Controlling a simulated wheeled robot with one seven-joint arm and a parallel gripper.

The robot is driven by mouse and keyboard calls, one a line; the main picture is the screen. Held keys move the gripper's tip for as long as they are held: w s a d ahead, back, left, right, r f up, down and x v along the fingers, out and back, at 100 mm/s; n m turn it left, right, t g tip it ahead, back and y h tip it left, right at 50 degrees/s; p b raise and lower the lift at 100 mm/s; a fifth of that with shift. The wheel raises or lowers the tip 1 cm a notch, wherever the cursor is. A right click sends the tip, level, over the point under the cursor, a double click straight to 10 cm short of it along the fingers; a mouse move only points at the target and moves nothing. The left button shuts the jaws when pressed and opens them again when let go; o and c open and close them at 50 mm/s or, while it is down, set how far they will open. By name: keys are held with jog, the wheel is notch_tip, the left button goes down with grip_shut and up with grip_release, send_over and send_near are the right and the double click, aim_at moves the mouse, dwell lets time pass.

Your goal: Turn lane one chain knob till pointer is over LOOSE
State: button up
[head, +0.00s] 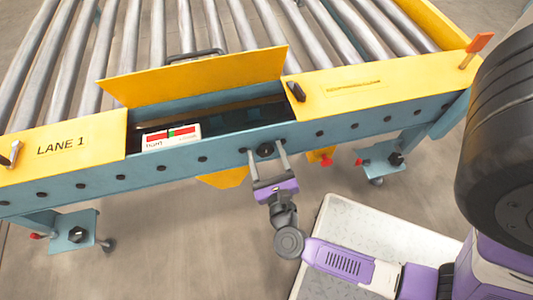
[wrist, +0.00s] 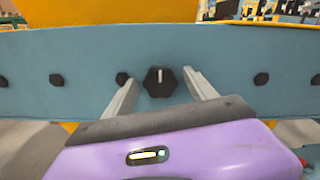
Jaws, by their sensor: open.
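The chain knob (head: 265,150) is a dark, many-sided knob on the blue side rail of lane one. In the wrist view the knob (wrist: 160,81) shows a light pointer mark standing about upright. The tension gauge plate (head: 171,137) sits in the open bay above and left of the knob, with red and green bands; its words are too small to read surely. My gripper (head: 266,154) is open, with its fingers on either side of the knob. In the wrist view my gripper (wrist: 160,88) shows gaps between each finger and the knob.
A yellow hinged cover (head: 195,77) stands open behind the bay. The blue rail (head: 90,181) carries a row of dark bolts. A yellow plate marked LANE 1 (head: 62,147) is at left. An orange-tipped lever (head: 477,48) stands at right. Metal rollers (head: 160,28) lie behind.

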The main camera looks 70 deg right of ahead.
jog(key=c, duration=1.4)
